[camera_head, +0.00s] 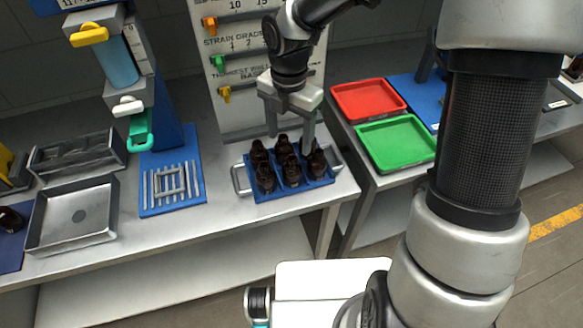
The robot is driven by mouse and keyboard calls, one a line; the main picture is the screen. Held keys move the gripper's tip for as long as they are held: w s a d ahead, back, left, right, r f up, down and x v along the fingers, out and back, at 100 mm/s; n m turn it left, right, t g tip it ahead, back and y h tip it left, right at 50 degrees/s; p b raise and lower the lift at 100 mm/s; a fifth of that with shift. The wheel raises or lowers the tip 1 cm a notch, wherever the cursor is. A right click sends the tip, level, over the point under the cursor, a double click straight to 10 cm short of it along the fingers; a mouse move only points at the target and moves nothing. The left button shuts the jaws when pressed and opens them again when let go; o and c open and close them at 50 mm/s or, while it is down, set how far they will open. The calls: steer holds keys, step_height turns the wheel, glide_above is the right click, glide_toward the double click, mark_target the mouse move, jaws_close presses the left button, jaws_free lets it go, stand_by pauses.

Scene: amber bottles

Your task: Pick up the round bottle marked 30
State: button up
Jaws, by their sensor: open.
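Several dark amber bottles (265,177) stand upright in a blue tray (262,199) with a metal handle at each end, on the grey bench. Their markings are too small to read, so I cannot tell which one is marked 30. My gripper (291,138) points down over the back and right part of the tray. Its two fingers are apart, with bottle tops close below and between them. I cannot tell whether a finger touches a bottle. Parts of the back bottles are hidden by the fingers and by the front bottles.
Left of the tray are a blue board with metal bars (148,208), a shallow metal tray (42,236) and a blue press-like stand (172,110). A panel with coloured levers (213,92) rises behind. A red tray (345,90) and a green tray (425,158) lie on the right bench.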

mark_target(292, 158)
step_height(292, 158, down, 4)
steer(key=shift+f, duration=0.1)
steer(key=f, duration=0.5)
steer(key=shift+s+d+f, duration=0.2)
steer(key=shift+f, duration=0.05)
steer(key=c, duration=1.2)
